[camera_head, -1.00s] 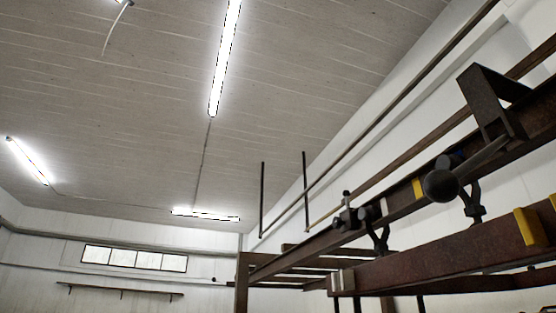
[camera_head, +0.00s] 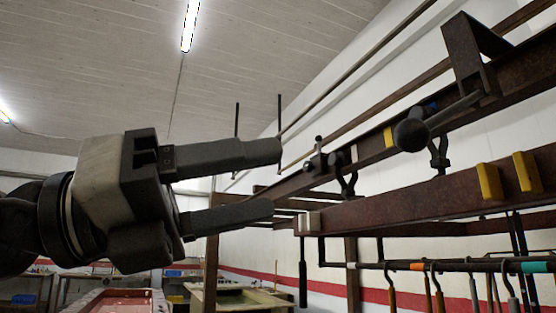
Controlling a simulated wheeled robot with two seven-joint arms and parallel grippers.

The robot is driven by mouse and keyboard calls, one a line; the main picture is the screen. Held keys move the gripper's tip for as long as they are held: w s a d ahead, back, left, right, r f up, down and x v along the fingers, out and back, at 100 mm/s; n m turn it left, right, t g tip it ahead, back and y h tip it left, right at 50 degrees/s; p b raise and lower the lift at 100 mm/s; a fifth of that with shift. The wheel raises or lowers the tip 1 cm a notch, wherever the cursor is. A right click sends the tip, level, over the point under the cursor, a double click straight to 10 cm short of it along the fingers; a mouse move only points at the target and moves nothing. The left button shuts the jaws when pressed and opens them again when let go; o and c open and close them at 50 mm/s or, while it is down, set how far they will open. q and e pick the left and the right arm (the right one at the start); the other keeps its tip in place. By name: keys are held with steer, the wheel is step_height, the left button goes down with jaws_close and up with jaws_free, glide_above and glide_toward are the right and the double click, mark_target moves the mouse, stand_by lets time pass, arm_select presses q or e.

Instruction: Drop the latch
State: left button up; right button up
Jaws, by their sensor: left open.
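The latch (camera_head: 440,116) is a dark lever with a round ball knob at its left end, sloping up to the right toward a dark angled bracket (camera_head: 468,52) on the upper rusty rail. My left gripper (camera_head: 277,180) comes in from the left, its two long grey fingers spread apart and empty. It is to the left of and lower than the knob, with a clear gap between. In the picture its fingertips lie near the left end of the rails. My right gripper is not in view.
A lower rusty beam (camera_head: 400,200) with yellow blocks (camera_head: 489,181) runs below the rail. Hooks and a small clamp (camera_head: 318,160) sit along the rail. Tools hang from a dark bar (camera_head: 450,266) at lower right. Tables stand in the background.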

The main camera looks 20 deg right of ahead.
mark_target(400, 133)
arm_select(q)
steer(key=s+d+r+m+t+y, duration=0.1)
steer(key=s+r+m+t+y, duration=0.2)
steer(key=s+r+t, duration=0.15)
steer(key=shift+g, duration=0.25)
steer(key=d+p, duration=0.1)
steer(key=d, duration=0.4)
steer(key=d+r+p, duration=0.1)
steer(key=d, duration=0.1)
steer(key=shift+d+r+p, duration=0.1)
steer(key=shift+d+p, duration=0.25)
steer(key=d, duration=0.5)
steer(key=shift+w+d+f, duration=0.2)
steer(key=shift+w+d, duration=0.05)
steer(key=shift+d, duration=0.1)
steer(key=shift+w+d, duration=0.1)
steer(key=shift+d, duration=0.4)
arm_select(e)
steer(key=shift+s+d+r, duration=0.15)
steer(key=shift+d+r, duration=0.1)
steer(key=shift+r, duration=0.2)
arm_select(q)
steer(key=c, duration=0.9)
